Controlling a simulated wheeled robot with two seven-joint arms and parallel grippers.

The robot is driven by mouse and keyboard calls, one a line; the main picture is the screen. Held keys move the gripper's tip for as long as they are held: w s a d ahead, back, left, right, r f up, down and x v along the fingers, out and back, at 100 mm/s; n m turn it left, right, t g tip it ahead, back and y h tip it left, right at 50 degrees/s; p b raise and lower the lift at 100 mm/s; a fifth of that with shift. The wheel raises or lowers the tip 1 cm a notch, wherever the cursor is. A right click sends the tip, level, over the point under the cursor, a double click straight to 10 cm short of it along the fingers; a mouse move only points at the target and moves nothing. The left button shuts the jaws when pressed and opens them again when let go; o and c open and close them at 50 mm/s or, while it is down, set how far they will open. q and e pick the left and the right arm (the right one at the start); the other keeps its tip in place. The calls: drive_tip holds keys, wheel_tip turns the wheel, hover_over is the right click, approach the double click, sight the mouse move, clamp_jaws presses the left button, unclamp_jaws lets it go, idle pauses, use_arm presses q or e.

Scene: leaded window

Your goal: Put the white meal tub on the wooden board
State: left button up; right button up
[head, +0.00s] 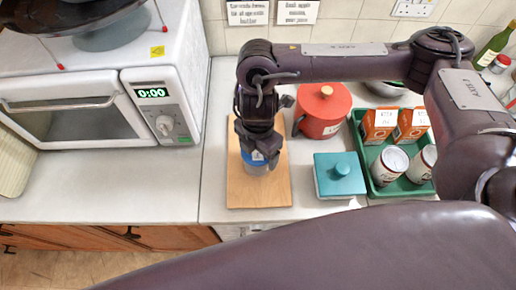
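My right gripper (258,156) points straight down over the wooden board (243,192). A small tub (257,167), blue-grey in this light with a pale label, is directly under and between its fingers. The wrist and fingers hide the tub's top. The tub appears to be on or just above the board's middle. I cannot tell whether the fingers grip it or only surround it. No other tub that is clearly white shows. My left gripper is not in view.
A red lidded pot (322,112) and a teal lidded box (339,176) stand close to the board's right. Further right, a green tray (378,190) holds cartons and cans. A white microwave (70,110) stands left. The counter (165,190) between is clear.

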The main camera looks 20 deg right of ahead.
drive_tip(key=o, duration=0.4)
drive_tip(key=shift+r, duration=0.3)
wheel_tip(320, 180, up, 12)
drive_tip(key=shift+f+p, duration=0.15)
drive_tip(key=shift+p, duration=0.15)
idle(0.4)
